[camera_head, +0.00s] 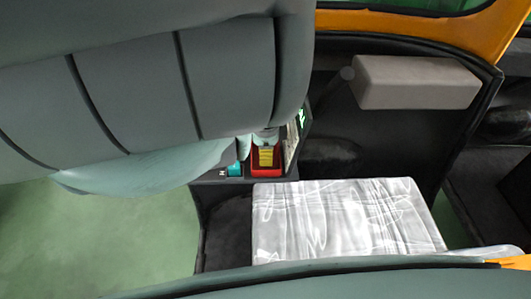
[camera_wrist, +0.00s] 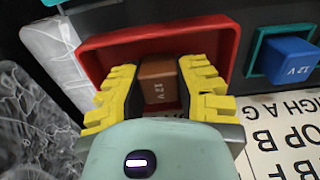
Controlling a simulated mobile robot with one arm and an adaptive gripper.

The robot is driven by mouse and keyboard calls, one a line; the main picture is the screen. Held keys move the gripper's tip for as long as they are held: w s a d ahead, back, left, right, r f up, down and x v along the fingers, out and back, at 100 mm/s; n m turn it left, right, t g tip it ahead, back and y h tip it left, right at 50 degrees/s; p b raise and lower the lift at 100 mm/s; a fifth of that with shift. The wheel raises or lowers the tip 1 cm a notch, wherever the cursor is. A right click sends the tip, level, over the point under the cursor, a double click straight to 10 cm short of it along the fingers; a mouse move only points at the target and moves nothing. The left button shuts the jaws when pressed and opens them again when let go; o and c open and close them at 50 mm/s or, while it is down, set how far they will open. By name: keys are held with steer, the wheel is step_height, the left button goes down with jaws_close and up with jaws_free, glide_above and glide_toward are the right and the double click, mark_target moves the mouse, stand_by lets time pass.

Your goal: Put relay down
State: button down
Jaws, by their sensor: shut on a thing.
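The relay lies within the outline of a red tray (camera_wrist: 160,42). I cannot tell whether it touches the tray's floor. In the head view the yellow fingers (camera_head: 266,155) reach down over the red tray (camera_head: 267,174). The relay is hidden there by my gripper and arm.
Beside the red tray stands a teal tray (camera_wrist: 254,56) with a blue 12 V relay (camera_wrist: 290,58) in it. A white lettered panel (camera_wrist: 285,135) is close to my gripper. A plastic-wrapped seat (camera_head: 345,222) and a padded grey block (camera_head: 415,82) are to the right.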

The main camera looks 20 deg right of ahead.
steer(key=shift+f, duration=0.2)
steer(key=c, duration=0.8)
jaws_free()
steer(key=shift+r, duration=0.1)
steer(key=shift+r, duration=0.1)
step_height(320, 180, up, 12)
steer(key=p, duration=0.2)
